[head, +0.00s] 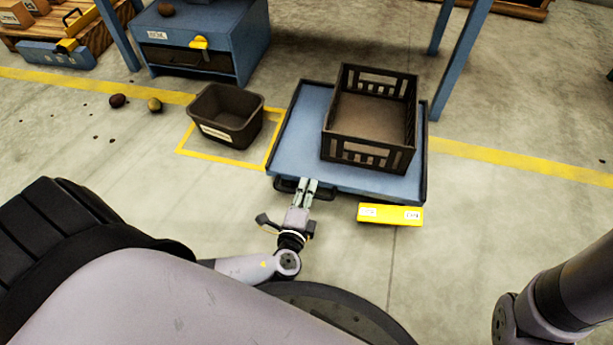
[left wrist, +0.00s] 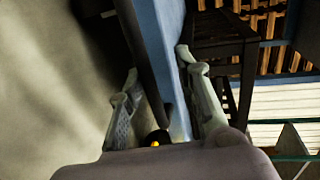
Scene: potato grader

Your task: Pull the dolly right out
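The dolly (head: 288,155) is a low blue platform with a dark rim, standing on the floor. A black crate (head: 368,153) sits on it. A dark handle (head: 284,186) is at its near left edge. My left gripper (head: 309,184) is at that near edge, beside or over the handle's right end. In the left wrist view the fingers (left wrist: 160,88) stand apart, with a dark bar (left wrist: 143,55) and a strip of blue between them. Contact cannot be told. My right gripper is out of view; only part of that arm shows at lower right.
A dark bin (head: 228,115) stands left of the dolly by yellow floor lines. A blue cabinet (head: 205,40) and blue posts (head: 461,55) stand behind. A yellow label plate (head: 390,214) is at the dolly's near right. Two potatoes (head: 118,101) lie left.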

